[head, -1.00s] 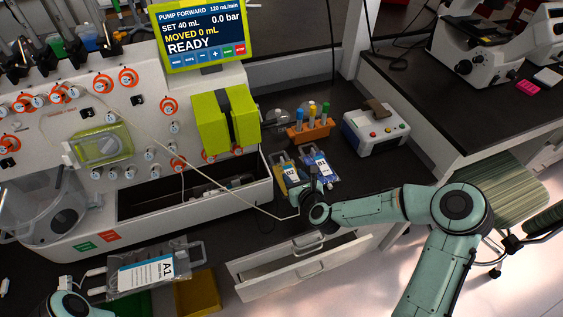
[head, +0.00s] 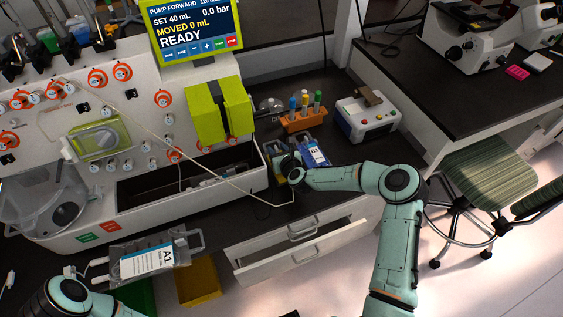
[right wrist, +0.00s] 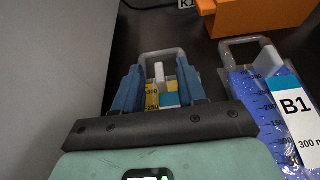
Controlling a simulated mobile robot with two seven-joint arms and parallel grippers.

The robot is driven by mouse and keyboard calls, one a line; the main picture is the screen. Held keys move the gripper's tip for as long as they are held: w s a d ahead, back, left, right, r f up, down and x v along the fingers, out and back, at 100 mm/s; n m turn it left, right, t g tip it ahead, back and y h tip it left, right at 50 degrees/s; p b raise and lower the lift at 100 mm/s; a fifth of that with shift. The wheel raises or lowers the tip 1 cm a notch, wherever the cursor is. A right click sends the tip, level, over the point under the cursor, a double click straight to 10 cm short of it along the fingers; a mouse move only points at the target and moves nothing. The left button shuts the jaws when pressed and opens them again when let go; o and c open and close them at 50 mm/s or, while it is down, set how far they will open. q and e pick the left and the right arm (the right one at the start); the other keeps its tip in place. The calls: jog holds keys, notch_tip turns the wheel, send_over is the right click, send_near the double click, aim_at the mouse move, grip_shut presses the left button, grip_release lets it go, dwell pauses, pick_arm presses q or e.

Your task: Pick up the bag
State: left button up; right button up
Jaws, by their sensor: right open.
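A yellow bag with a blue-and-white label (right wrist: 153,97) and a grey handle loop (right wrist: 165,54) lies on the dark bench. In the right wrist view it shows between the two blue fingers of my right gripper (right wrist: 160,88), which is open. The black gripper body hides the bag's lower part. In the head view my right gripper (head: 287,162) is over this bag and hides most of it. A blue bag labelled B1 (head: 317,153) lies just to its right, and it also shows in the right wrist view (right wrist: 262,100). My left gripper is not visible; only its arm shows at bottom left.
The white machine's trough wall (head: 255,186) stands close left of my right gripper. An orange tube rack (head: 303,122) and a white box device (head: 368,118) stand behind. A bag labelled A1 (head: 148,259) lies front left. A drawer (head: 300,246) is open below.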

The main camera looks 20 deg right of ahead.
jog(key=shift+w+f, duration=0.2)
jog(key=shift+w, duration=0.25)
jog(key=shift+s, duration=0.1)
grip_shut()
notch_tip(320, 180, up, 10)
jog(key=shift+r, duration=0.1)
jog(key=c, duration=0.6)
grip_release()
grip_shut()
